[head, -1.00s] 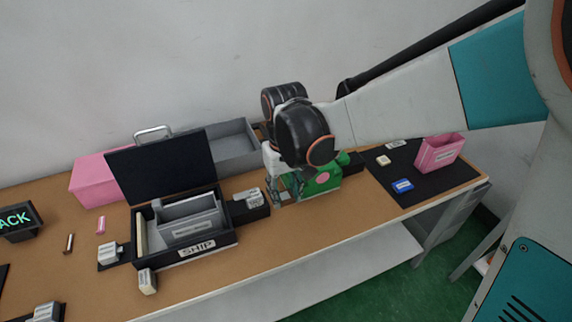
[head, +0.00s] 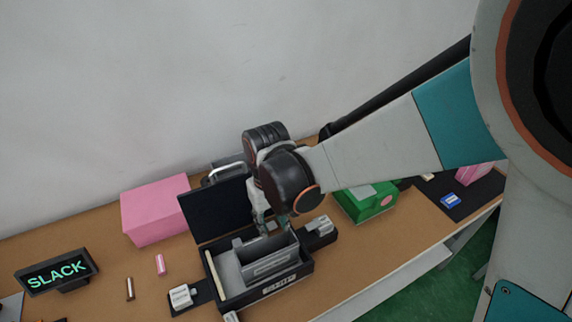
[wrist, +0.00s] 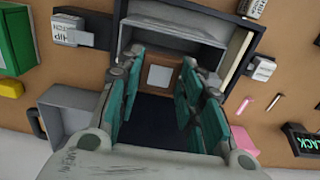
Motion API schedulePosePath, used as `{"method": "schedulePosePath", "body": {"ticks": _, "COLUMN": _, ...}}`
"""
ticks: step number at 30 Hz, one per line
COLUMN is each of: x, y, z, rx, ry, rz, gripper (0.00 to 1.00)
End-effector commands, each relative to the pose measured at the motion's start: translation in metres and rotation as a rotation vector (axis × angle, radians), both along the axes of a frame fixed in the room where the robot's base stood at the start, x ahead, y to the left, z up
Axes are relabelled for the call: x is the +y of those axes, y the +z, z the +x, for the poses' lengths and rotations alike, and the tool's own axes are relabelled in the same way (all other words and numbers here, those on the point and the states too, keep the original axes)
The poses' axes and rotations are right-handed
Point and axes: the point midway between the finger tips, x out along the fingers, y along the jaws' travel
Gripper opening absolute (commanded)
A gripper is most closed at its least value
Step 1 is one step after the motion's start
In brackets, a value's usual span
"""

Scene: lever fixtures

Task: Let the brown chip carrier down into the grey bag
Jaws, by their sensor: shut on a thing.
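The brown chip carrier (wrist: 162,75) shows in the wrist view as a brown frame around a pale square. My gripper (wrist: 160,82) is shut on it, with teal fingers on both sides. In the head view my gripper (head: 270,226) points down at the back of the open black box, and the carrier cannot be made out there. The grey bag (head: 270,264) stands in that box. It also shows in the wrist view (wrist: 175,38), just beyond the carrier. I cannot tell whether the carrier is above the bag's mouth or touching it.
The black box (head: 262,301) has its lid (head: 212,213) raised behind. Pale blocks (head: 180,297) (head: 319,226) sit on black tabs at both sides. A pink box (head: 155,211) is back left, a green box (head: 368,203) right, and a SLACK sign (head: 57,272) left.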

Motion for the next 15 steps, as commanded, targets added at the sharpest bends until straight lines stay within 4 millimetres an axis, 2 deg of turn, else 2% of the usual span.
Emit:
{"method": "schedulePosePath", "body": {"ticks": 8, "x": 0.000, "y": -0.011, "z": 0.000, "rx": 0.000, "ry": 0.000, "rz": 0.000, "gripper": 0.20}}
{"method": "schedulePosePath", "body": {"ticks": 15, "x": 0.000, "y": -0.027, "z": 0.000, "rx": 0.000, "ry": 0.000, "rz": 0.000, "gripper": 0.20}}
